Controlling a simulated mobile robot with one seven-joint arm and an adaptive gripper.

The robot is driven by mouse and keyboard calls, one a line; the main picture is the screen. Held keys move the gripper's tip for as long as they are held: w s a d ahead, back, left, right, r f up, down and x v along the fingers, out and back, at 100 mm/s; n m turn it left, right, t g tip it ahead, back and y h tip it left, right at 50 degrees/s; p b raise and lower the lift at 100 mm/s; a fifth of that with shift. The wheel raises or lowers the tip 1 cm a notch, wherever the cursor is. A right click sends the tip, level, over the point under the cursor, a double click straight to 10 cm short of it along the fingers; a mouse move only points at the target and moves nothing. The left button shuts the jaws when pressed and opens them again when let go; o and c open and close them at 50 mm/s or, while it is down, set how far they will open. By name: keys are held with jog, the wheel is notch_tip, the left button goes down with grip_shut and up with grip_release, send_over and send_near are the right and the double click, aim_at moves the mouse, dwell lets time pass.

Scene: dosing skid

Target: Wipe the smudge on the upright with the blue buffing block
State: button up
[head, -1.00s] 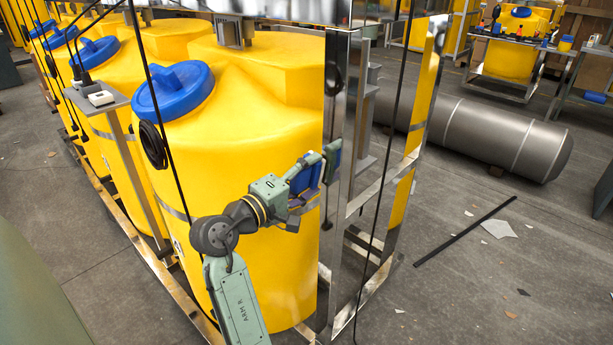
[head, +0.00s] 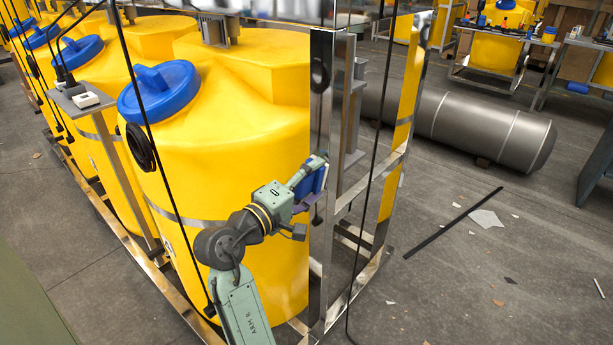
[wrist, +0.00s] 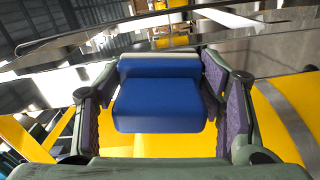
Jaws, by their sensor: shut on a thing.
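The blue buffing block (head: 311,184) is held in my gripper (head: 310,182), beside the shiny metal upright (head: 321,130) at the corner of the skid. In the wrist view the blue block (wrist: 160,100) sits between the two purple-padded fingers, with a pale layer along its far edge. The metal upright (wrist: 150,30) crosses the wrist view just beyond that edge. I cannot tell whether the block touches it. I cannot make out the smudge for sure; a dark ring-shaped patch shows high on the upright in the head view and may be a reflection.
A large yellow tank (head: 225,130) with a blue lid (head: 160,90) stands left of the upright, close to my arm. A thin black cable (head: 378,150) hangs right of the upright. Open floor with a dark strip (head: 455,222) and scraps lies to the right.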

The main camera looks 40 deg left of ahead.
aim_at(322, 172)
jog(key=shift+d+r+p, duration=0.1)
jog(key=shift+d+p, duration=0.25)
jog(key=shift+d, duration=0.95)
jog(key=shift+r+p, duration=0.85)
jog(key=shift+p, duration=0.05)
jog(key=shift+w+a+p, duration=0.2)
jog(key=shift+a, duration=1.4)
jog(key=shift+w+a+p, duration=0.15)
jog(key=shift+a+p, duration=0.05)
jog(key=shift+a, duration=1.35)
jog(key=shift+c, duration=0.5)
jog(key=shift+s+d+r+p, duration=0.15)
jog(key=shift+d+r+p, duration=0.25)
jog(key=shift+d+p, duration=0.3)
jog(key=shift+s+d+r+p, duration=0.15)
jog(key=shift+d+r+p, duration=0.3)
jog(key=shift+d, duration=0.45)
jog(key=shift+d+f+p, duration=0.1)
jog(key=shift+d+p, duration=0.35)
jog(key=shift+d, duration=1.1)
jog(key=shift+a+r+p, duration=0.25)
jog(key=shift+a+r, duration=0.2)
jog(key=shift+a, duration=0.35)
jog(key=shift+a+r+p, duration=0.25)
jog(key=shift+a+r, duration=0.15)
jog(key=shift+a, duration=0.4)
jog(key=shift+w+a, duration=0.15)
jog(key=shift+a, duration=0.65)
jog(key=shift+w+a, duration=0.1)
jog(key=shift+a, duration=0.65)
